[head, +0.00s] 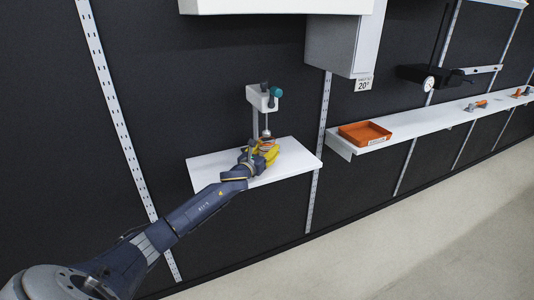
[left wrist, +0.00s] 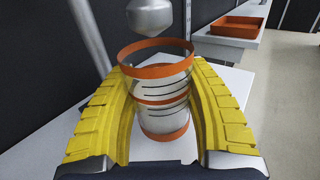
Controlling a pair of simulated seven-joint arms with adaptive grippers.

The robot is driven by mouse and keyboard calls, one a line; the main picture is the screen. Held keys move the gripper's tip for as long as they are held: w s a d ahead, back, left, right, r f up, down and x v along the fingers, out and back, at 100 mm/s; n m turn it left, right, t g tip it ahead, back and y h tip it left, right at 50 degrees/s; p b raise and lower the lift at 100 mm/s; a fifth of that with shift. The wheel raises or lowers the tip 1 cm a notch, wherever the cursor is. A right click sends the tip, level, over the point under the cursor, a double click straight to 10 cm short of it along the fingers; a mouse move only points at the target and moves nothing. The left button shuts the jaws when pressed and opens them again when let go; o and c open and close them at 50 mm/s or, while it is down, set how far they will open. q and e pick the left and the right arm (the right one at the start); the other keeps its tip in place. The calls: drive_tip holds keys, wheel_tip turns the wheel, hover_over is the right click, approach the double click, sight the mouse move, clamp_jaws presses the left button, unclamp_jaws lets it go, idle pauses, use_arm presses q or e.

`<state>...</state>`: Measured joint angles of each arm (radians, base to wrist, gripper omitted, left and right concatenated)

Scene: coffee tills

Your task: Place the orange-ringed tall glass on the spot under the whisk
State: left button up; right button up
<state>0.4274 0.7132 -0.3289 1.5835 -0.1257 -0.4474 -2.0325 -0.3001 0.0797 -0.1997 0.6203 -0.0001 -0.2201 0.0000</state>
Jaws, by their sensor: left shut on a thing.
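The orange-ringed tall glass (left wrist: 160,92) is clear, with orange bands and dark lines on its side. It stands between the yellow fingers of my left gripper (left wrist: 160,68), which is shut on it. In the head view the left gripper (head: 264,155) is over the white shelf under the mixer and mostly hides the glass. The whisk (head: 267,131) hangs from the mixer (head: 263,98). In the left wrist view the whisk's grey end (left wrist: 150,17) is just beyond and above the glass rim. The spot under the whisk is hidden. I cannot tell whether the glass touches the shelf.
The white shelf (head: 210,173) is small, with the mixer's post (left wrist: 88,35) at its back. A long shelf (head: 420,124) to the right holds an orange tray (head: 364,133) and small items. A grey cabinet (head: 335,45) hangs above and to the right of the mixer.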

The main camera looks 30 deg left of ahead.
use_arm(q)
drive_tip(key=shift+s+f, duration=0.1)
drive_tip(key=shift+f, duration=0.65)
drive_tip(key=shift+f, duration=0.15)
drive_tip(key=o, duration=1.3)
drive_tip(key=s, duration=1.2)
drive_tip(key=shift+d, duration=0.4)
